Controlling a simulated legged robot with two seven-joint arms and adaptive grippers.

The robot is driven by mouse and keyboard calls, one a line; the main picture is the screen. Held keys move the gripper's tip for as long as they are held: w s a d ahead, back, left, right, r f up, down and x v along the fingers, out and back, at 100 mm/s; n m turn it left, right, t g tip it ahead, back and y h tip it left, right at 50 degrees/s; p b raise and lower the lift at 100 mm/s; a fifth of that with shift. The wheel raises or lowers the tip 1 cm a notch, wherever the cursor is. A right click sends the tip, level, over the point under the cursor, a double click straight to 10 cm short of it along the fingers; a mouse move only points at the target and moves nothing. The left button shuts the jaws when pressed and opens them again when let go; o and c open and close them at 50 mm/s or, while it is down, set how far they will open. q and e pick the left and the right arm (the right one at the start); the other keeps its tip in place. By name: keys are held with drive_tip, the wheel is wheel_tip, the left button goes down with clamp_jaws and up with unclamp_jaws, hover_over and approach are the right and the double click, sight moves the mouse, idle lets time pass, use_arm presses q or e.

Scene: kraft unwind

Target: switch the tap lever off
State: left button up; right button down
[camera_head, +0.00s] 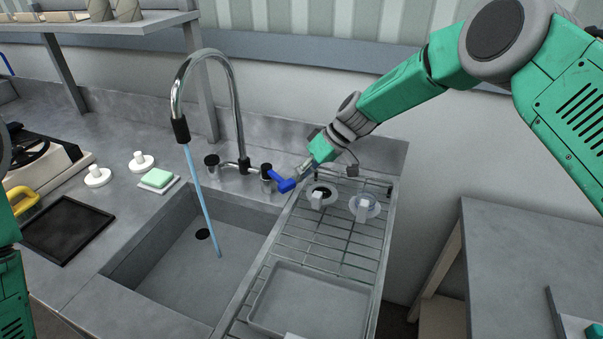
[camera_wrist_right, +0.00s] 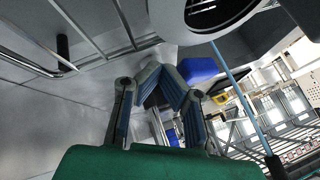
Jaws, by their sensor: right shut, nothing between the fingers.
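The tap (camera_head: 238,120) is a chrome gooseneck over the sink, and a thin blue stream of water (camera_head: 203,205) runs from its spout into the basin. The blue tap lever (camera_head: 283,182) sticks out to the right from the dark right-hand knob at the tap's base. My right gripper (camera_head: 302,176) is shut and empty, with its fingertips close beside the lever's right end. I cannot tell whether they touch. In the right wrist view a blue block, seemingly the lever (camera_wrist_right: 198,70), shows just right of the fingertips (camera_wrist_right: 163,76). My left gripper is out of view.
A wire drying rack (camera_head: 333,240) with cups and a tray stands right of the sink basin (camera_head: 185,262). A green sponge (camera_head: 157,178) and white knobs lie left of the tap. A shelf post (camera_head: 200,85) rises behind. A grey table (camera_head: 530,255) stands at right.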

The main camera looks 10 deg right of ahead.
sight(279, 188)
drive_tip(key=shift+s+a+r, duration=0.1)
